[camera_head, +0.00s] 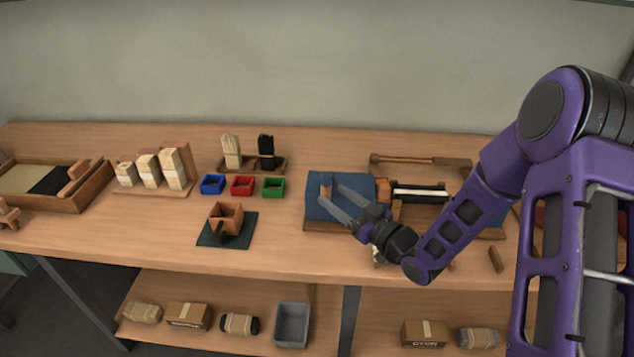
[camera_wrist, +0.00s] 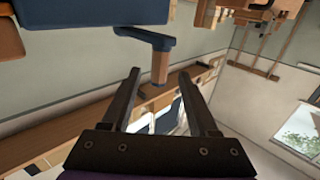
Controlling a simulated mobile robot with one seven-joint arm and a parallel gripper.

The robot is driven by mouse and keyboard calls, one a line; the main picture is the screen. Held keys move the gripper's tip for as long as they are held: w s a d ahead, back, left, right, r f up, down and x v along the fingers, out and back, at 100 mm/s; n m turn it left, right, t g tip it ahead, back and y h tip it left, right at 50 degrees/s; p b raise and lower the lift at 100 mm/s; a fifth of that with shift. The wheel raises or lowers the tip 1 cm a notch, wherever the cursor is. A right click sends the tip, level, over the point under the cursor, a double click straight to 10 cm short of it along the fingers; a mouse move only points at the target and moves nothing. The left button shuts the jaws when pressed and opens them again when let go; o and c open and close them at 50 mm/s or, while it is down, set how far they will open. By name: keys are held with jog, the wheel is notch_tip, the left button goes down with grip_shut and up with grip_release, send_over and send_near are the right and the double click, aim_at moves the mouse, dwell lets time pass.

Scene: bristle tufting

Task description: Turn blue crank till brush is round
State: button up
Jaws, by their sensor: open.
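The blue crank (camera_wrist: 146,37) shows in the wrist view as a blue arm with a wooden handle (camera_wrist: 160,62) at its end. In the head view the handle (camera_head: 326,183) stands upright over a blue-topped block (camera_head: 315,212); the crank's blue arm is hard to tell from that top. My gripper (camera_head: 332,195) is open, its fingertips close to the handle. In the wrist view the handle appears between the two fingers of my gripper (camera_wrist: 160,74); contact cannot be told. A black and white bar (camera_head: 420,193), possibly the brush, lies right of the block, partly behind my arm; its roundness cannot be judged.
Small blue (camera_head: 213,184), red (camera_head: 242,185) and green (camera_head: 273,187) bins stand left of the block. A wooden cup (camera_head: 227,214) sits on a dark mat. A mallet-like tool (camera_head: 415,160) lies behind the bar. Bench room is free at front left.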

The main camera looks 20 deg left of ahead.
jog(key=x, duration=0.7)
jog(key=shift+w, duration=0.1)
grip_shut()
dwell(1.2)
